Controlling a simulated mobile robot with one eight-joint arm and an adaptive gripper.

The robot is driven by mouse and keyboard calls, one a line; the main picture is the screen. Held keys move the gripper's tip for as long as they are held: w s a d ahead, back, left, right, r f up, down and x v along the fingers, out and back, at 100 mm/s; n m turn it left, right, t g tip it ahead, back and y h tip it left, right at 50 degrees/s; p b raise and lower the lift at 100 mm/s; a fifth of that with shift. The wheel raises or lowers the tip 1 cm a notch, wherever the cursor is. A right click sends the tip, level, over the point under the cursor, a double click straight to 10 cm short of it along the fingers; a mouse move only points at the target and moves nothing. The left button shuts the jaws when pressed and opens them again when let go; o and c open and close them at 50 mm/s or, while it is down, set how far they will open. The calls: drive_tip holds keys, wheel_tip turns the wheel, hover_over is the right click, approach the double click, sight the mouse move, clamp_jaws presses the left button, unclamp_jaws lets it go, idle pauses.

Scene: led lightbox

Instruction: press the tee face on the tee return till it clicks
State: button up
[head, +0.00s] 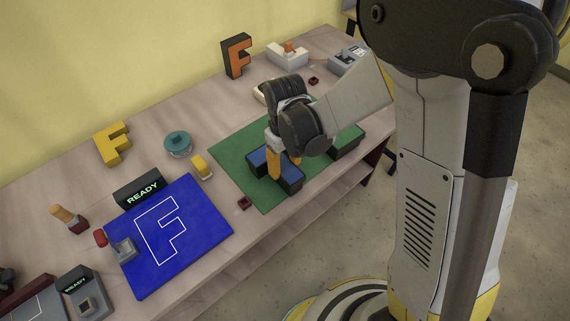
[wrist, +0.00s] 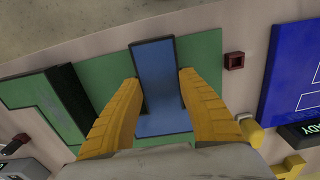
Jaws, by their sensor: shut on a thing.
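The tee face (head: 290,172) is a blue T-shaped plate on top of the dark-sided tee return, over the green mat (head: 228,150). In the wrist view the blue tee face (wrist: 155,62) lies between the yellow fingers of my gripper (wrist: 159,80). In the head view my gripper (head: 274,170) points down at the tee, shut on the tee face. The dark side of the tee return (head: 291,188) shows below the blue top. My fingers hide part of the tee, and I cannot tell whether the face sits flush.
A green-topped dark letter piece (head: 346,143) stands on the mat to the right. A small dark red block (head: 245,203) lies at the mat's near left edge. A blue board with an F outline (head: 190,232) is further left. An orange-faced F (head: 237,56) stands behind.

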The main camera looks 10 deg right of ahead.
sight(285, 167)
drive_tip(key=shift+f, duration=0.3)
drive_tip(key=o, duration=1.3)
drive_tip(key=shift+r, duration=0.15)
drive_tip(key=shift+r+p, duration=2.6)
drive_tip(key=shift+r, duration=1.35)
